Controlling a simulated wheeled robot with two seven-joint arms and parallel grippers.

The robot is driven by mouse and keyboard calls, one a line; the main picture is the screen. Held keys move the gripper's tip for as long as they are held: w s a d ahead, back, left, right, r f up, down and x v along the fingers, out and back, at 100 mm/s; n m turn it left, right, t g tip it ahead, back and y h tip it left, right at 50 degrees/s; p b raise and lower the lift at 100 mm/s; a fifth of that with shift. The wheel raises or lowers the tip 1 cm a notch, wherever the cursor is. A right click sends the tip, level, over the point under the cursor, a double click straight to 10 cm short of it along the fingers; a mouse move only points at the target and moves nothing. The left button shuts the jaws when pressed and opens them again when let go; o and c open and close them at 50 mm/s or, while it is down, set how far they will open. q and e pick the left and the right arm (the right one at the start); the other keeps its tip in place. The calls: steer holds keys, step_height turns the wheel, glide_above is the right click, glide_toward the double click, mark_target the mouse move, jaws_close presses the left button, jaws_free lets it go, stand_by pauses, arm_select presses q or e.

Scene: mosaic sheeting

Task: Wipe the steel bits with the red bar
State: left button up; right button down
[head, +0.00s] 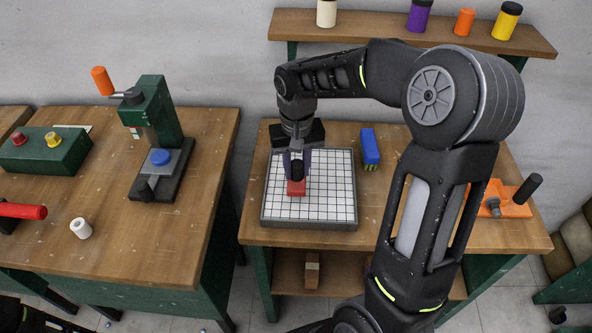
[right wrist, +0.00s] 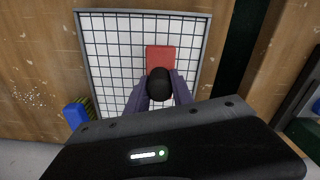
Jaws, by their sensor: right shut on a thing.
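The red bar (head: 296,188) has a black knob on top. My right gripper (head: 297,166) is shut on this knob, its purple fingers on either side. The bar is at the white gridded sheet in a grey-rimmed tray (head: 310,225), left of its middle in the head view. I cannot tell whether it touches the sheet. In the right wrist view the red bar (right wrist: 160,58) shows beyond the knob and fingers (right wrist: 160,88), over the grid. I cannot make out any steel bits on the sheet. My left gripper is not in view.
A blue brush (head: 370,146) lies right of the tray. An orange tool (head: 508,203) sits at the bench's right end. The left bench holds a green press (head: 157,115), a white roll (head: 81,228) and a red-handled thing (head: 22,211). Several containers stand on the shelf (head: 380,28).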

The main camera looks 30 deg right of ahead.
step_height(320, 180, up, 3)
steer(key=shift+w+a+f+p, duration=0.1)
steer(key=shift+w+p, duration=0.05)
steer(key=shift+p, duration=0.7)
steer(key=shift+r+p, duration=0.75)
steer(key=shift+r, duration=0.35)
